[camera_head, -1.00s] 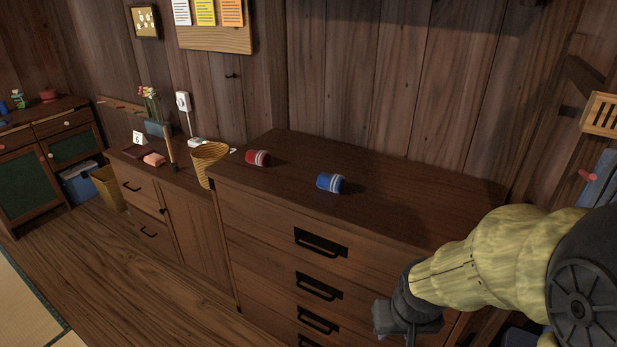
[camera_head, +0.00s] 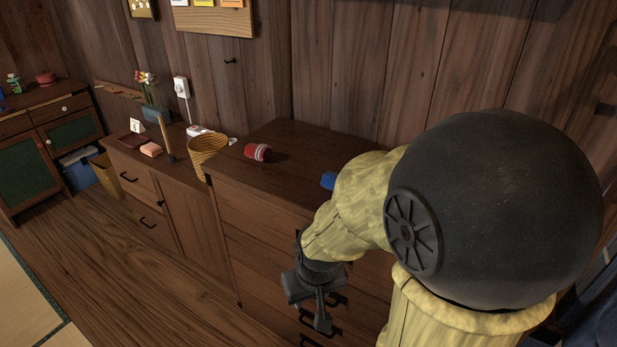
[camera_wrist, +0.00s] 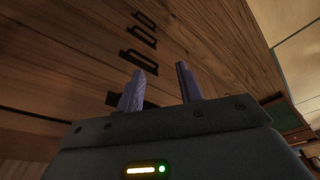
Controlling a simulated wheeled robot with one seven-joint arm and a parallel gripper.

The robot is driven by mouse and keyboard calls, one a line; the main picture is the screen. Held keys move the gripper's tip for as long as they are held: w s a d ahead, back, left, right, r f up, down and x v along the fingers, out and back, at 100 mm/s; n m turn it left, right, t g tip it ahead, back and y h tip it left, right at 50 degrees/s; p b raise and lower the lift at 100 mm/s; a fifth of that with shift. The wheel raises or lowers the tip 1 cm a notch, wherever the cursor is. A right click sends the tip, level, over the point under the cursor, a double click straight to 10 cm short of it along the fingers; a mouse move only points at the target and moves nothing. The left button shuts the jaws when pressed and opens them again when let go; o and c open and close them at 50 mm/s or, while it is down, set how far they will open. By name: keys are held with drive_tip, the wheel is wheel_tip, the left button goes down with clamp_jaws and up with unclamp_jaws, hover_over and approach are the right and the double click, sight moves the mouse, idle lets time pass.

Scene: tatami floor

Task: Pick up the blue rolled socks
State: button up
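The blue rolled socks (camera_head: 328,180) lie on top of the tall wooden dresser (camera_head: 262,193). My arm hides most of them in the head view, and only a blue edge shows. My gripper (camera_head: 322,322) hangs in front of the dresser drawers, below the level of its top and apart from the socks. In the wrist view my gripper (camera_wrist: 161,84) has its two purple-grey fingers spread, with nothing between them. The wrist view faces the drawer fronts, and the socks do not show there.
Red rolled socks (camera_head: 257,152) lie on the dresser top, left of the blue ones. A wicker basket (camera_head: 208,156) stands on the lower cabinet at the left. Wooden floor (camera_head: 130,270) is clear in front of the cabinets. A plank wall rises behind the dresser.

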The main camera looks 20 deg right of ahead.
drive_tip(key=shift+w, duration=0.5)
drive_tip(key=shift+o, duration=0.6)
drive_tip(key=shift+s+d, duration=0.2)
drive_tip(key=shift+s, duration=0.1)
drive_tip(key=o, duration=0.4)
drive_tip(key=shift+a+r, duration=0.1)
drive_tip(key=o, duration=0.7)
drive_tip(key=w+a+p, duration=0.1)
drive_tip(key=w+r+t+p, duration=0.1)
drive_tip(key=shift+w+a+m, duration=0.35)
drive_tip(key=shift+a+m, duration=0.05)
drive_tip(key=w+d+r+m+t+h+p, duration=0.1)
drive_tip(key=w+r+m+t+h+p, duration=0.1)
drive_tip(key=w+r+m+p, duration=0.3)
drive_tip(key=w+d+r+m+t+h+p, duration=0.1)
drive_tip(key=w+d+t+h+p, duration=0.15)
drive_tip(key=w, duration=0.55)
drive_tip(key=d+r+m+h+p, duration=0.1)
drive_tip(key=h, duration=0.1)
drive_tip(key=d+r+m+h+p, duration=0.1)
drive_tip(key=r, duration=0.1)
drive_tip(key=w+d+r+m+t+h+p, duration=0.1)
drive_tip(key=d+r+h, duration=0.1)
drive_tip(key=shift+h, duration=0.35)
